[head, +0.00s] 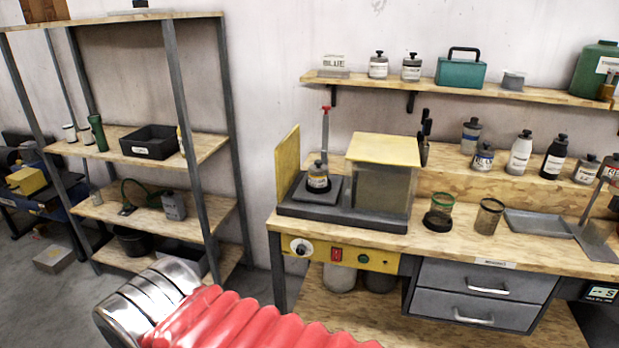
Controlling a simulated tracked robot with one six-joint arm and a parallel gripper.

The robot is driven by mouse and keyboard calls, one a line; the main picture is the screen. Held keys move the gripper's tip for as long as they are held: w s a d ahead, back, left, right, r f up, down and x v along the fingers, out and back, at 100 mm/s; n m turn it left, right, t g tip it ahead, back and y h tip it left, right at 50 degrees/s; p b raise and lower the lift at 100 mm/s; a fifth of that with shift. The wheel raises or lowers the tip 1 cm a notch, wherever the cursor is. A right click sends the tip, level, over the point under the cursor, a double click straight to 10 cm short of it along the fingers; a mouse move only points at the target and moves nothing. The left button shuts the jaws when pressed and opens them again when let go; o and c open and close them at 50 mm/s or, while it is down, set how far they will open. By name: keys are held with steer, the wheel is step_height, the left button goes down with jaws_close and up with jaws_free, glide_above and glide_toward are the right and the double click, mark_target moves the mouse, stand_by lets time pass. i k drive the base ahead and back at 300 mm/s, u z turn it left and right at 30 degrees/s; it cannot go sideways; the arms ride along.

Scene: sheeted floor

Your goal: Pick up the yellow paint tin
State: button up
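No plainly yellow paint tin can be made out. A small jar with a yellowish band and a dark top (318,178) stands on the dark plate of a bench machine (342,215), beside its upright yellow panel and a yellow-topped box. I cannot tell whether this jar is the tin. Red ribbed and shiny metal parts, apparently of my arm, fill the lower left foreground. No gripper fingers show.
The wooden workbench (462,243) carries two round cups, a grey tray and several bottles. A wall shelf (540,99) above holds jars, a teal case and a green jug. A metal-framed shelf unit (191,147) stands left, with a black bin (149,142). Floor shows at far left.

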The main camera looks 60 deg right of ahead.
mark_target(315, 180)
steer(key=z, duration=0.2)
steer(key=i, duration=0.75)
steer(key=z, duration=0.8)
steer(key=i, duration=0.55)
steer(key=z, duration=0.65)
steer(key=i, duration=0.45)
steer(key=z, duration=0.35)
